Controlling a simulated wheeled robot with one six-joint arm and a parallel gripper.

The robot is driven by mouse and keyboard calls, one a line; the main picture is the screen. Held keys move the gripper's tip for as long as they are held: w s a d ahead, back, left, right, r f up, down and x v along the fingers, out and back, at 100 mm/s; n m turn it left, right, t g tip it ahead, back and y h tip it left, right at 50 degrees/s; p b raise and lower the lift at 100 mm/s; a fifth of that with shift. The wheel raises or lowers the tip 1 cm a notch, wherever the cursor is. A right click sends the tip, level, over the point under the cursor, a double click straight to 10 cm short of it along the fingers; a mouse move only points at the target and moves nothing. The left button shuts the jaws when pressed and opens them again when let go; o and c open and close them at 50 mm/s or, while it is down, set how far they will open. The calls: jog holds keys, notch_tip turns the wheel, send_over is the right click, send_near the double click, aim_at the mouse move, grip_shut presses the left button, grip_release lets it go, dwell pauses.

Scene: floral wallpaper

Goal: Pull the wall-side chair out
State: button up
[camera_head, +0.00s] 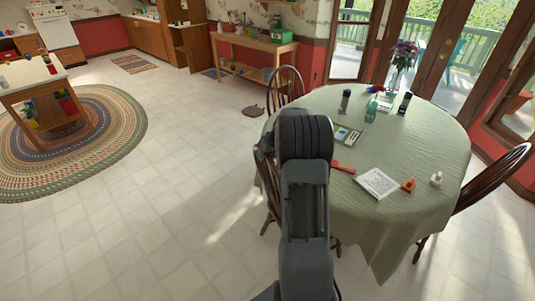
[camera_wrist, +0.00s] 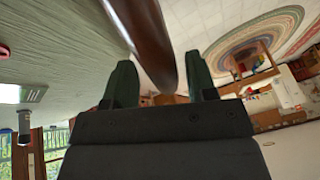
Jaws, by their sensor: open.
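The round table (camera_head: 440,130) with a pale green cloth has dark wooden chairs around it. One chair (camera_head: 268,185) is at the table's left side, partly hidden behind my arm. Another chair (camera_head: 285,85) stands at the back left, and a third chair (camera_head: 495,178) at the right, near the glass doors and red wall. I cannot tell for sure which is the wall-side chair. My gripper (camera_wrist: 158,65) is open in the wrist view. A dark brown curved chair rail (camera_wrist: 146,35) runs between its two green fingers. My arm mostly hides the gripper in the head view.
A book (camera_head: 378,183), bottles and a flower vase (camera_head: 402,60) stand on the table. The tile floor to the left is clear up to a braided oval rug (camera_head: 110,135) and a small kitchen island (camera_head: 30,82). A wooden side table (camera_head: 250,45) stands at the back wall.

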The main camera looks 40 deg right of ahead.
grip_shut()
dwell(0.5)
